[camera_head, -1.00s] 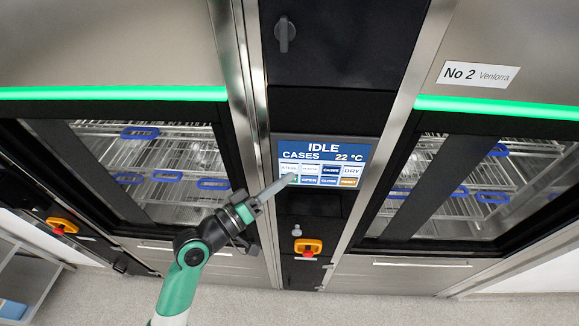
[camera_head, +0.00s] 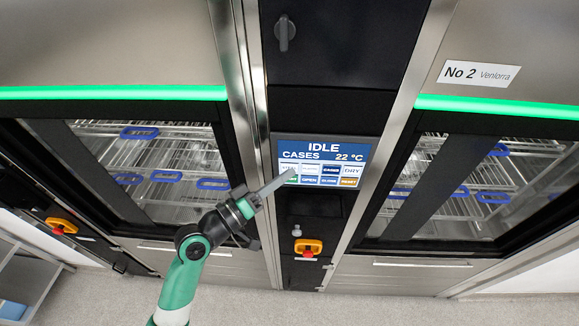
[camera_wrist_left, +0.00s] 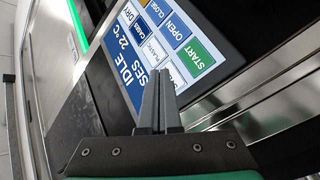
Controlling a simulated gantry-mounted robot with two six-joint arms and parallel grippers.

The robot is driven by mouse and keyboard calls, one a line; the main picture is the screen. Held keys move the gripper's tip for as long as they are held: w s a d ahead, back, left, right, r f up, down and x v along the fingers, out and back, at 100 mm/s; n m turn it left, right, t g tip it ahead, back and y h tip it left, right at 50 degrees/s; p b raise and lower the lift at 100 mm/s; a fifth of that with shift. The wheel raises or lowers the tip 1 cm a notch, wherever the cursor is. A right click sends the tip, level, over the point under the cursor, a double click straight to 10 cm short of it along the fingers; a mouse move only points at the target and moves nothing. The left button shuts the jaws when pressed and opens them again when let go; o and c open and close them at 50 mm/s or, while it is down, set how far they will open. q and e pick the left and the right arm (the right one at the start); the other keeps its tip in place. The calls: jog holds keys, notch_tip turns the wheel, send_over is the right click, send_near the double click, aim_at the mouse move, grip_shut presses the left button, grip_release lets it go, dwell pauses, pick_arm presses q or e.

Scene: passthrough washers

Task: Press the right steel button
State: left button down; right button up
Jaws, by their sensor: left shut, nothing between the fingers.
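The touch screen (camera_head: 355,148) on the dark centre panel reads IDLE, CASES, 22 °C. Its upper button row has a pale button (camera_head: 286,167) at the left end, with its label mostly covered by my fingers; I take it as the steel button. PLASTIC, a dark CASES button and DRY (camera_head: 351,170) follow to its right. My left gripper (camera_head: 292,173) is shut and empty, its tips over that left end. In the left wrist view the shut fingers (camera_wrist_left: 158,73) overlap the screen (camera_wrist_left: 219,58) beside PLASTIC and START; contact cannot be told. My right gripper is out of view.
The lower row has a green START button (camera_wrist_left: 201,55), OPEN, CLOSE and an orange RESET (camera_head: 348,182). Below the screen is a red knob on a yellow base (camera_head: 308,246). Steel posts flank the panel. Washers with glass doors stand on both sides; the right one is labelled No 2 (camera_head: 479,74).

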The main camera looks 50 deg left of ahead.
pick_arm(q)
jog(key=shift+w+a, duration=0.15)
dwell(0.6)
jog(key=shift+s+d, duration=0.5)
jog(key=shift+s, duration=0.05)
jog(key=s+d+p, duration=0.2)
jog(key=s+d, duration=0.1)
jog(key=shift+s+d, duration=0.25)
jog(key=shift+s, duration=0.05)
dwell(0.8)
